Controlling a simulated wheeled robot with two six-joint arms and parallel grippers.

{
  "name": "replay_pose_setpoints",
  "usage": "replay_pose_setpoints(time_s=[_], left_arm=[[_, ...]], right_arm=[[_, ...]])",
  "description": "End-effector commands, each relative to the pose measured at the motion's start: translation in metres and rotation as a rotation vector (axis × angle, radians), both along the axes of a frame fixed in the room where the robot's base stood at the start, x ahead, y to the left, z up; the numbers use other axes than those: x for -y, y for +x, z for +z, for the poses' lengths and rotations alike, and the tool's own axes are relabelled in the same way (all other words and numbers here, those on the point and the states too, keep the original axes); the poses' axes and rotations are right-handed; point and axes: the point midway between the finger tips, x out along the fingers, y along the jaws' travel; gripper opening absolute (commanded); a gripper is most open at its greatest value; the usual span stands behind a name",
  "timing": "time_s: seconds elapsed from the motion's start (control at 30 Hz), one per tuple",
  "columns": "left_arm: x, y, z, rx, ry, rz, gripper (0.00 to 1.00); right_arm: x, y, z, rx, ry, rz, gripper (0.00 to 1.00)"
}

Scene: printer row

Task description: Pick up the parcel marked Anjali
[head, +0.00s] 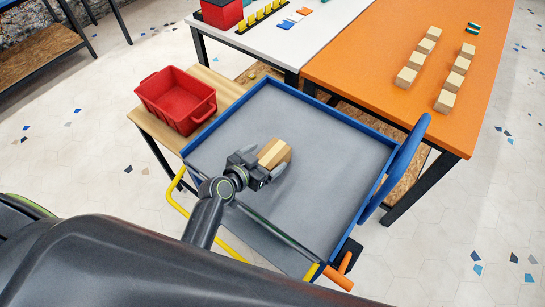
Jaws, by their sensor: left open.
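A light-brown block-like parcel (276,152) lies on the grey bed of the blue-rimmed cart (330,150). No name on it can be read from here. My left gripper (266,161) is open above the cart bed, with its fingers at the near end of this parcel, one to each side. I cannot tell whether they touch it. Several pale blocks, perhaps parcels (406,77), stand in two rows on the orange table (350,52); no names show on them either. My right gripper is not in view.
A red bin (176,97) stands on a wooden bench left of the cart. A white table (262,44) behind holds a red box, a row of yellow pieces and small coloured tiles. The cart's blue handle (396,168) rises at its right. Most of the cart bed is bare.

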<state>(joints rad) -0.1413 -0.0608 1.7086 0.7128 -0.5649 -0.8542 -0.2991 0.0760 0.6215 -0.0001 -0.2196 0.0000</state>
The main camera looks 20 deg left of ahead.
Motion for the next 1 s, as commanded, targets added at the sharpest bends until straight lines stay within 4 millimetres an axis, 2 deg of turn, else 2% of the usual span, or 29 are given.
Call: replay_pose_setpoints(time_s=[0.13, 0.47, 0.87, 1.0], left_arm=[[0.0042, 0.0110, -0.0036, 0.001, 0.000, 0.000, 0.87], [0.0051, 0.0133, -0.0058, 0.000, 0.000, 0.001, 0.86], [0.0049, 0.0132, -0.0056, 0.000, 0.000, 0.001, 0.34], [0.0049, 0.0136, -0.0049, 0.002, 0.000, 0.001, 0.33]], right_arm=[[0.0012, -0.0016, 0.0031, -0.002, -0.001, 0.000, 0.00], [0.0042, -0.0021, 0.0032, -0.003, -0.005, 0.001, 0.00], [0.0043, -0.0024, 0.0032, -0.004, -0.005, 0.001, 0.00], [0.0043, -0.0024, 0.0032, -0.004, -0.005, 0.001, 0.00]])
